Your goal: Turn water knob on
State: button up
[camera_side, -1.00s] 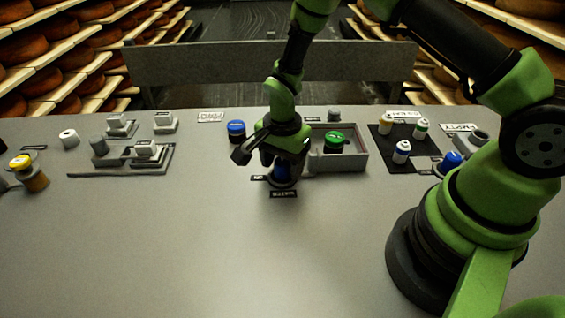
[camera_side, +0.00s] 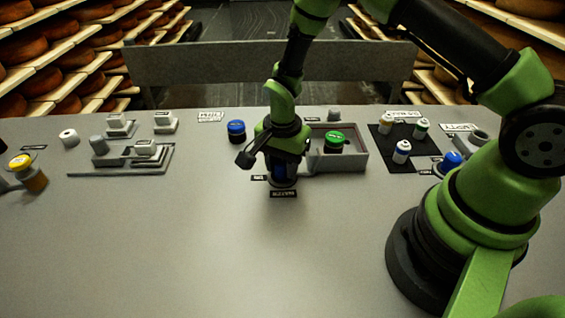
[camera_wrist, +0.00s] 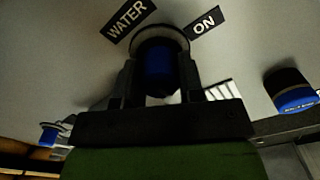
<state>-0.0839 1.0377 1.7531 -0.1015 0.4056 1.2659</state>
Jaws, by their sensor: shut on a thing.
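The water knob is blue and sits on a round base on the grey table, in the middle of the side view (camera_side: 280,172). It also shows in the wrist view (camera_wrist: 158,62), between my fingers. My gripper (camera_side: 281,168) points down over the knob and is shut on it, one finger on each side. In the wrist view the "WATER" label (camera_wrist: 129,18) is at the upper left of the knob and the "ON" label (camera_wrist: 205,23) at its upper right. The gripper hides most of the knob in the side view, and I cannot read its pointer.
A blue-capped jar (camera_side: 236,131) stands left of my gripper. A grey tray (camera_side: 352,163) with a green-topped item (camera_side: 334,139) is close on the right. A black mat (camera_side: 420,160) with several small bottles lies farther right. The front of the table is clear.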

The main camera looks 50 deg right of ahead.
jog(key=n, duration=0.8)
jog(key=shift+n, duration=0.4)
jog(key=n, duration=0.4)
jog(key=shift+n, duration=2.1)
jog(key=o, duration=0.9)
jog(key=shift+r, duration=0.15)
